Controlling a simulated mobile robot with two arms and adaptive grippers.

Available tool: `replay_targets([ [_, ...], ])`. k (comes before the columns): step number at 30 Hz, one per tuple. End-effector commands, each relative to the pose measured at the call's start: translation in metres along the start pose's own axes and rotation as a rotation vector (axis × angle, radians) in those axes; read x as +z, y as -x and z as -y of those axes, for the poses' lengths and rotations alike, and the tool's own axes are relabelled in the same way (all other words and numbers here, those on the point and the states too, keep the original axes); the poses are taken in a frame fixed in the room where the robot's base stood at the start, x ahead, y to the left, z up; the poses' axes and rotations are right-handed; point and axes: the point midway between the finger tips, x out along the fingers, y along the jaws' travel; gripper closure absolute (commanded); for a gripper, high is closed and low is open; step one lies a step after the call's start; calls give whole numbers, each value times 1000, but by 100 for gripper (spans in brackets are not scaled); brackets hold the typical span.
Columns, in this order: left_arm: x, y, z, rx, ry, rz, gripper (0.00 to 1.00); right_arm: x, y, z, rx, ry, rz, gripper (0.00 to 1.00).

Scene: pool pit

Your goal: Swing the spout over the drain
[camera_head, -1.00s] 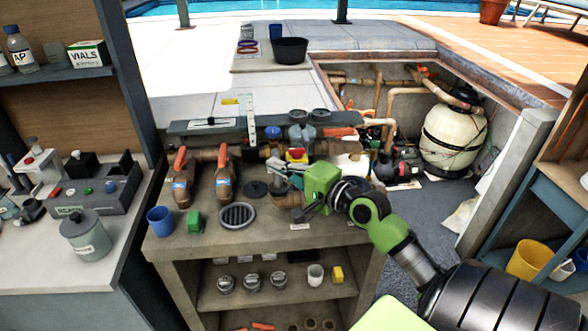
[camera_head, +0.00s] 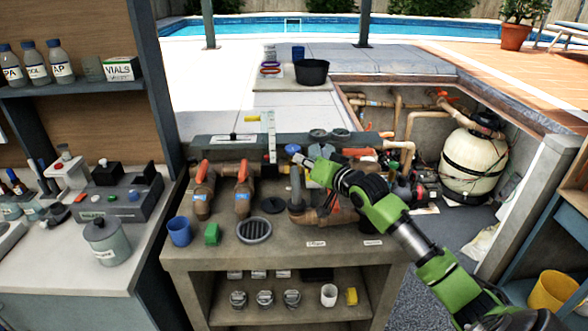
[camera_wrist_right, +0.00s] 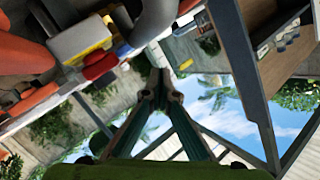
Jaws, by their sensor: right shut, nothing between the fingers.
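The drain, a round dark grate (camera_head: 254,230), lies in the worktop left of the brown pipework. A thick brown pipe (camera_head: 335,214) with a grey upright tube (camera_head: 295,184) at its left end stands right of the drain; it looks like the spout, but I cannot tell for sure. Its left end is beside the grate, not over it. My right gripper (camera_head: 299,158) is shut and empty near the top of the grey tube; contact cannot be told. Its shut fingers (camera_wrist_right: 158,85) also show in the right wrist view. My left gripper is not in view.
Two brown valves with orange handles (camera_head: 242,172) stand left of the pipe. A blue cup (camera_head: 179,231) and a green block (camera_head: 212,234) are at the worktop's front left. A grey board with a tall white strip (camera_head: 271,140) stands behind. The front right of the worktop is mostly clear.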

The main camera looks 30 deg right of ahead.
Motion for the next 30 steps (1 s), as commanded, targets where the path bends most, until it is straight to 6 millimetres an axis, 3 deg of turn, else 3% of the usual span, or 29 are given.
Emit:
replay_targets([
  [10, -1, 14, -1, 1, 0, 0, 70, 36, -12, 1, -1, -1, 1, 100],
  [30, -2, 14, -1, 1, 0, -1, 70, 41, -13, -1, 1, 0, 3, 100],
])
